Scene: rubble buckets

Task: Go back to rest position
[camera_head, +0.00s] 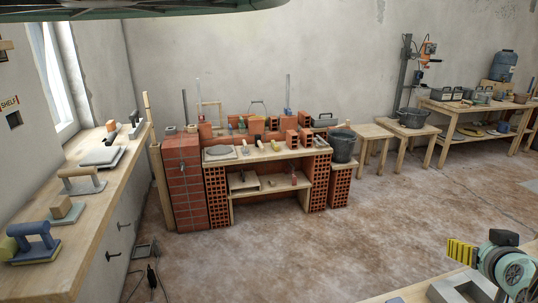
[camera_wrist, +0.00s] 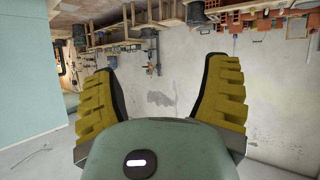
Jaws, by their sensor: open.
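My gripper (camera_head: 461,250) shows at the lower right of the head view, with its yellow ribbed fingers pointing left above a wooden table. In the wrist view the two yellow fingers (camera_wrist: 160,72) stand wide apart with nothing between them. The gripper is open and empty. The wrist view is upside down and looks out across the room toward the grey wall, with the workbenches along its top. The gripper touches nothing that I can see.
A brick workbench (camera_head: 265,153) with bricks and tools stands at the centre. A wooden counter (camera_head: 85,215) runs along the left. The wooden table (camera_head: 405,293) is at lower right. The middle floor is clear.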

